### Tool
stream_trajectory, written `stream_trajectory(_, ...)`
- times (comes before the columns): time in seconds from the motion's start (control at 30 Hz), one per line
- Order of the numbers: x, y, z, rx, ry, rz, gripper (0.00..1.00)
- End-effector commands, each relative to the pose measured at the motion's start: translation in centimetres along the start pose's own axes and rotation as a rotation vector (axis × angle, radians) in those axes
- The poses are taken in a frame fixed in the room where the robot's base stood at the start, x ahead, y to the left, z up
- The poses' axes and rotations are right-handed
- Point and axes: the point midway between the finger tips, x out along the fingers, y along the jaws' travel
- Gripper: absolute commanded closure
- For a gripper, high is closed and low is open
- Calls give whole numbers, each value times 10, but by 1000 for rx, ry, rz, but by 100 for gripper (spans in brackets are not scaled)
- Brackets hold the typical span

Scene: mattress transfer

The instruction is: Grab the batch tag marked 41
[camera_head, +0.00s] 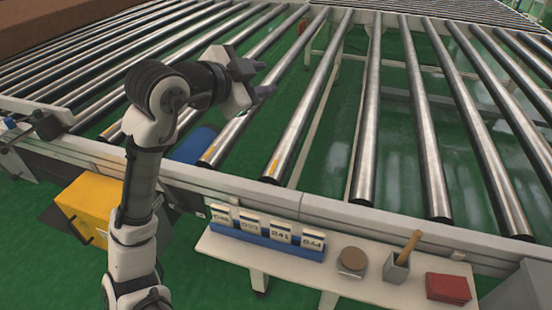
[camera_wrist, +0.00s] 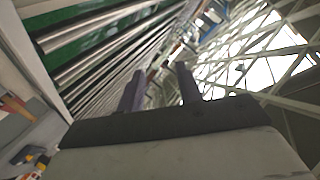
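The batch tag marked 41 (camera_head: 280,233) is a small white card with dark digits. It stands upright in a blue rack (camera_head: 265,242) on the white shelf, third from the left. Two tags (camera_head: 221,215) (camera_head: 250,224) stand to its left, and a tag reading 44 (camera_head: 313,242) stands to its right. My gripper (camera_head: 265,79) is raised over the rollers, well above and behind the rack, pointing right. In the wrist view its two dark fingers (camera_wrist: 160,85) are apart with nothing held between them. I cannot make out the tags in that view.
The white shelf (camera_head: 222,250) also holds a round brown disc (camera_head: 352,262), a grey cup (camera_head: 397,268) with a wooden handle, and a red block (camera_head: 447,288). A conveyor rail (camera_head: 330,213) runs behind it. A yellow box (camera_head: 90,207) is at left.

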Motion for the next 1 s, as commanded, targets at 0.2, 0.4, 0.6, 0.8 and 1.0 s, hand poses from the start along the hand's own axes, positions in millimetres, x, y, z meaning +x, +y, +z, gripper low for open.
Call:
stream_trajectory(0.2, -1, 120, 74, 141, -289, 732, 65)
stream_trajectory(0.4, -34, 159, 105, 183, -360, 1070, 65)
stream_trajectory(0.6, -31, 186, 118, 188, -362, 1124, 65)
stream_trajectory(0.8, -14, 218, 132, 187, -361, 1120, 65)
stream_trajectory(1.0, -6, 234, 139, 187, -364, 1117, 65)
